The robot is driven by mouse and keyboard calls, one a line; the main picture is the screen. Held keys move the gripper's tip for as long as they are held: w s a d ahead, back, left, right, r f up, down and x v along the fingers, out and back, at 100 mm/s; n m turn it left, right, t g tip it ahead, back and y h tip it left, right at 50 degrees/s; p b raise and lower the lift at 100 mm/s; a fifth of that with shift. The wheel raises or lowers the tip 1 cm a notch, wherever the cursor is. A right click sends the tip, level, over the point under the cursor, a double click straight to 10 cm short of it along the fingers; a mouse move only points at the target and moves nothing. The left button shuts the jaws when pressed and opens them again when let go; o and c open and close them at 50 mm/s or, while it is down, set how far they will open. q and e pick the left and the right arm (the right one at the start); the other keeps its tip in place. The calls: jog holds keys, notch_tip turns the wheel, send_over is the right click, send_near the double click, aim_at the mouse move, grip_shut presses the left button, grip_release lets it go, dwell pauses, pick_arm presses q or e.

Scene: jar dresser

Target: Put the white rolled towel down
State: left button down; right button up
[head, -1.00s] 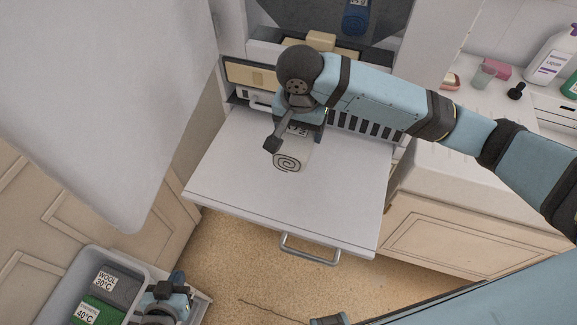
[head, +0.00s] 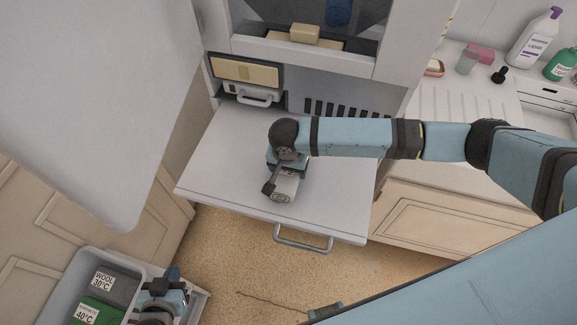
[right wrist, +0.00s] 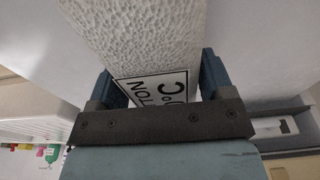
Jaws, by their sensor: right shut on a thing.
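The white rolled towel (head: 285,189) has a spiral end and a dark-lettered label. My right gripper (head: 286,170) is shut on it, above the front part of the pulled-out white shelf (head: 225,160). I cannot tell whether the towel touches the shelf. In the right wrist view the textured towel (right wrist: 150,35) lies between both fingers, its label partly hidden by the gripper. My left gripper (head: 163,292) is low at the bottom left, beside the grey laundry basket (head: 142,262); its fingers are not clear.
The basket holds a grey towel (head: 117,284) and a green towel (head: 92,310). The shelf is bare around the held towel, with a handle (head: 303,240) below its front edge. A cabinet (head: 305,65) stands behind. Bottles and small items stand on the right counter.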

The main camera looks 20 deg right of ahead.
jog(key=shift+f, duration=0.2)
jog(key=shift+f, duration=0.15)
jog(key=o, duration=1)
jog(key=shift+f, duration=0.1)
jog(key=shift+r, duration=0.25)
jog(key=r, duration=0.4)
jog(key=s+r, duration=0.1)
jog(key=r, duration=0.3)
jog(key=a+r, duration=0.1)
jog(key=r, duration=0.3)
jog(key=shift+s+b, duration=0.15)
jog(key=shift+b, duration=0.2)
